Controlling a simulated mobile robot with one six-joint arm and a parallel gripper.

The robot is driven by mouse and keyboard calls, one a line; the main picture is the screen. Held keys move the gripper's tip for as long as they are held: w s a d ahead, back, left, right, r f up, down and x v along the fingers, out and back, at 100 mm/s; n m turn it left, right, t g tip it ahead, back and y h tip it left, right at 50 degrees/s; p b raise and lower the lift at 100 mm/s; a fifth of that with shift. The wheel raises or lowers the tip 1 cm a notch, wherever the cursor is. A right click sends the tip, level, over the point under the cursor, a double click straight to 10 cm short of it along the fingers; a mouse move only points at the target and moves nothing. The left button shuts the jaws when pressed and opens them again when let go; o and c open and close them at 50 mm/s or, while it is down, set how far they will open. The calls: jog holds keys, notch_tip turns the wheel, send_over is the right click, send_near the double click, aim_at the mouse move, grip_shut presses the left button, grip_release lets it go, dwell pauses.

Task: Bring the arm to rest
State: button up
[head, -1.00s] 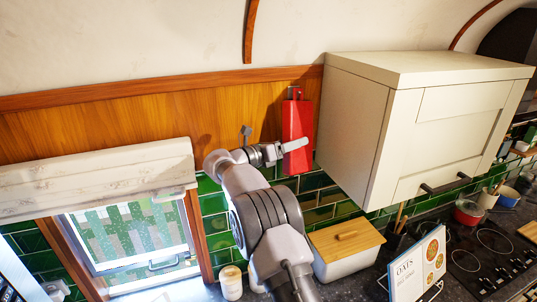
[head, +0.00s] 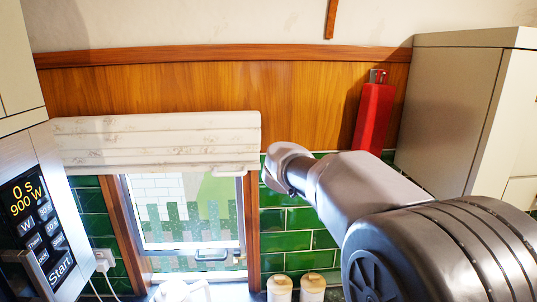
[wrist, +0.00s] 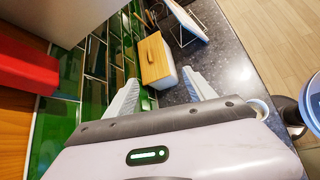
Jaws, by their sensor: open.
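My gripper (wrist: 160,76) shows in the wrist view with its two pale fingers wide apart. Nothing is held between them. Beyond the fingers, a white bin with a wooden lid (wrist: 154,59) stands on the dark counter (wrist: 222,62). In the head view, my arm reaches up and left from the lower right, in front of the green tiled wall (head: 305,217). The gripper's fingers do not show in that view.
A red wall-mounted case (head: 373,117) hangs beside the pale cupboard (head: 450,110); it is at left in the wrist view (wrist: 28,70). A microwave (head: 45,215) is at far left. A blind (head: 155,140) hangs above the window (head: 190,215). Two jars (head: 312,288) stand below.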

jog(key=s+a+f+m+t+y+b, duration=0.1)
jog(key=s+a+f+m+y+b, duration=0.3)
jog(key=s+f+m+b, duration=0.3)
jog(key=s+a+f+m+t+y+b, duration=0.1)
jog(key=s+a+f+m+y+b, duration=0.3)
jog(key=s+f+m+b, duration=0.3)
jog(key=s+a+f+m+t+y+b, duration=0.1)
jog(key=s+a+f+m+y+b, duration=0.2)
jog(key=s+f, duration=1)
notch_tip(320, 180, down, 7)
jog(key=a+m+b, duration=0.3)
jog(key=b, duration=0.2)
jog(key=shift+r+m+y+b, duration=0.2)
jog(key=shift+m+y+b, duration=0.2)
